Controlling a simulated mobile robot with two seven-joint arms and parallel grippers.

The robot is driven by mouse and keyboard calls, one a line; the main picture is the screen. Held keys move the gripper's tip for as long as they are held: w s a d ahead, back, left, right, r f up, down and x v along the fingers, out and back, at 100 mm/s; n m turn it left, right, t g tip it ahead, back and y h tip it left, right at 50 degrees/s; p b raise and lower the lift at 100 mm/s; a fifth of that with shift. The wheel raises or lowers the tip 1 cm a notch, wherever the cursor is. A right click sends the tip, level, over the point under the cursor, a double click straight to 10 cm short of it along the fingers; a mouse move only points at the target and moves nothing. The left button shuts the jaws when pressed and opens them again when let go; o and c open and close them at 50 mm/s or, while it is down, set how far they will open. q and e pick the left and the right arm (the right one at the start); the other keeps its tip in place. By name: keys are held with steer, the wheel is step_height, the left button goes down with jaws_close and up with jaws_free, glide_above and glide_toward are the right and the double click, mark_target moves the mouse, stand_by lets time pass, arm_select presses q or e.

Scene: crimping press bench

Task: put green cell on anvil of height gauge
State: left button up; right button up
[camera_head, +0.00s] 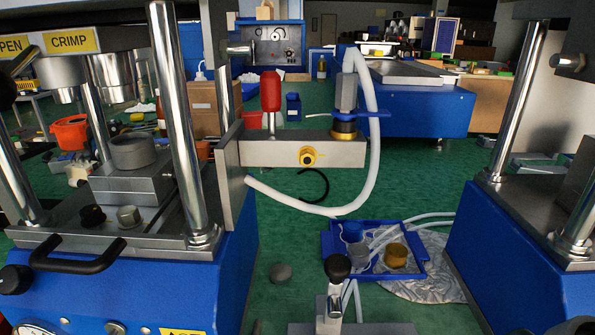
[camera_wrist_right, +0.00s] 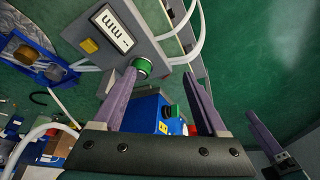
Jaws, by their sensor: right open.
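In the right wrist view, the green cell (camera_wrist_right: 144,67) is at the edge of the grey height gauge (camera_wrist_right: 108,35), whose display reads "mm". It shows between the fingers of my right gripper (camera_wrist_right: 165,78), close to the left finger. The right gripper is open and no grip on the cell shows. Whether the cell rests on the anvil I cannot tell. A lilac finger on a dark mount at the lower right edge looks like part of my left gripper (camera_wrist_right: 264,138); its opening is hidden. Neither gripper shows in the head view.
A blue tray (camera_head: 328,255) holds blue, grey and gold parts, with white hoses beside it. The crimp press (camera_head: 120,285) stands left and another blue machine (camera_head: 527,270) right. A black-knobbed lever (camera_head: 337,268) stands at the bottom centre. Green floor (camera_head: 430,185) shows between them.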

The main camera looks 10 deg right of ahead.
steer(key=s+d+f+m+h, duration=0.1)
steer(key=s+d+m+h, duration=0.1)
steer(key=s+d+m, duration=0.2)
steer(key=d+m, duration=0.2)
steer(key=d, duration=0.1)
steer(key=shift+s+d+f+m+h, duration=0.3)
steer(key=shift+f, duration=0.05)
